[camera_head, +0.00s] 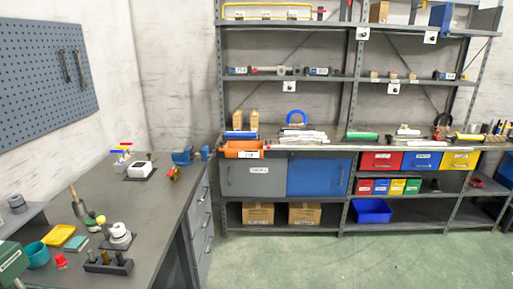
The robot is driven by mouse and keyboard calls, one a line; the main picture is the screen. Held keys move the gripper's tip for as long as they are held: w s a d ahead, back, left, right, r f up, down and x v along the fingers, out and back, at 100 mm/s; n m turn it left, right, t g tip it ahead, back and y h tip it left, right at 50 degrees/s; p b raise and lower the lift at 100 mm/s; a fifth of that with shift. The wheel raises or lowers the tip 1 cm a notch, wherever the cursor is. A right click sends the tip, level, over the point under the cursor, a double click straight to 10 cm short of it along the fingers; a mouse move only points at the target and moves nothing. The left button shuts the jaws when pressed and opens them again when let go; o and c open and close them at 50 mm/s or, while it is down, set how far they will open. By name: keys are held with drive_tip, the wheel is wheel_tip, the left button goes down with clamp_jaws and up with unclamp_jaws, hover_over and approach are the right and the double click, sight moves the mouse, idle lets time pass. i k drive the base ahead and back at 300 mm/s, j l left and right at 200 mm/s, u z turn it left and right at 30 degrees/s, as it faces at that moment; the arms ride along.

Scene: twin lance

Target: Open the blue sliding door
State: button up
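The blue sliding door (312,177) is the right panel of a low cabinet under the shelf counter, at the middle of the view. A grey sliding door (245,178) with a white label sits beside it on the left. A small upright handle shows near the right edge of the blue door. The blue door covers the right half of the cabinet, and no gap into the cabinet shows. My gripper is not in view.
A dark workbench (150,200) with tools and drawers stands at the left. Cardboard boxes (258,213) sit under the cabinet. A blue bin (371,211) sits low to the right. The green floor (330,262) in front is clear.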

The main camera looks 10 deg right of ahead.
sight(306, 176)
drive_tip(key=i+z, duration=0.2)
drive_tip(key=i, duration=0.65)
drive_tip(key=i+z, duration=0.25)
drive_tip(key=i, duration=0.65)
drive_tip(key=i+z, duration=0.2)
drive_tip(key=i, duration=0.3)
drive_tip(key=i+j+z, duration=0.15)
drive_tip(key=i, duration=0.3)
drive_tip(key=i+j+z, duration=0.2)
drive_tip(key=i, duration=0.3)
drive_tip(key=l, duration=0.1)
